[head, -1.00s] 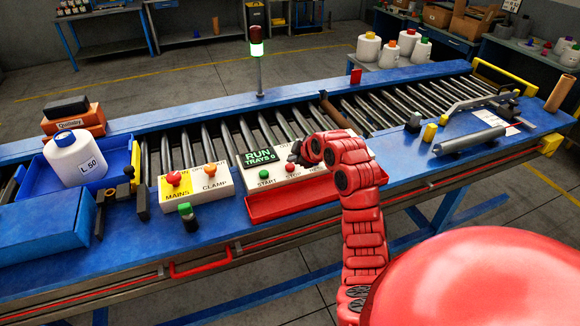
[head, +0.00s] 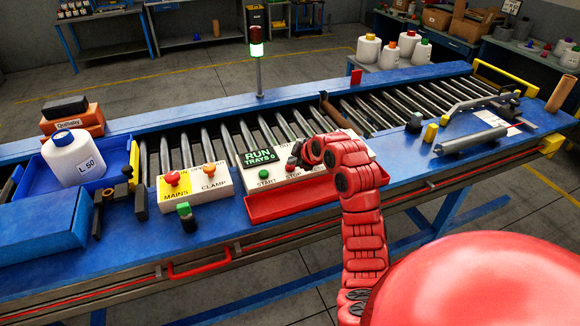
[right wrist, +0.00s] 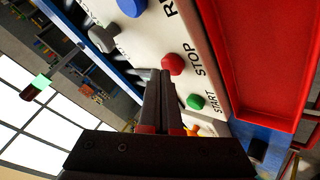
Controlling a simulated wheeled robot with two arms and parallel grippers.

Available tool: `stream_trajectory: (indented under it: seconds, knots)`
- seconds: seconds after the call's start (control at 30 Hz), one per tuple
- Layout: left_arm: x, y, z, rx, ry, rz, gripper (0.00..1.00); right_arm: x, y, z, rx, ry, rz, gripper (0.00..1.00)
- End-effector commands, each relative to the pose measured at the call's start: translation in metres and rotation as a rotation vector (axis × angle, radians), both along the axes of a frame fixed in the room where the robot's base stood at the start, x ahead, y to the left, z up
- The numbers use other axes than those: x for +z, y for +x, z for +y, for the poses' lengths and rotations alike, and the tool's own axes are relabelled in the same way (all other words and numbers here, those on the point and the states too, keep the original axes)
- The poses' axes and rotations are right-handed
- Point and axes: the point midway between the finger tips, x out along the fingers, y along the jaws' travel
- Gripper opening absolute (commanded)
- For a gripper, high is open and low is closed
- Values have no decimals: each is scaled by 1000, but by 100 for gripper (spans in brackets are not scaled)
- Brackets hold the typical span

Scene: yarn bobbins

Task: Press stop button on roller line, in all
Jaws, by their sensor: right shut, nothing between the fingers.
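The control box (head: 318,165) stands on the blue bench in front of the rollers. Its display (head: 258,156) reads RUN, TRAYS 0. Its green START button (head: 263,174) shows clearly. The red STOP button (right wrist: 173,64) shows whole in the right wrist view; in the head view my fingers partly cover it. My right gripper (head: 294,161) is shut and empty, low over the box at the STOP button. In the right wrist view its fingertips (right wrist: 157,75) are just beside the red cap; I cannot tell whether they touch. My left gripper is out of view.
A MAINS and CLAMP box (head: 198,187) stands to the left. A grey knob (right wrist: 103,38) and a blue button (right wrist: 132,7) are near STOP. A red tray (head: 290,202) borders the box's front. The signal lamp (head: 256,49) glows green.

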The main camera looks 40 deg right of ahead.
Motion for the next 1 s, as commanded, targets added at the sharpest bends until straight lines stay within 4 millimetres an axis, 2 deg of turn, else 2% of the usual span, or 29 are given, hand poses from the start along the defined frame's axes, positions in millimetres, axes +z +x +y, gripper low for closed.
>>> stream_trajectory:
  seconds: [0.6,1.0]
  knots:
    - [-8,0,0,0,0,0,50,-8,0,0,0,0,1,0]
    - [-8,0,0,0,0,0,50,-5,0,0,0,0,1,0]
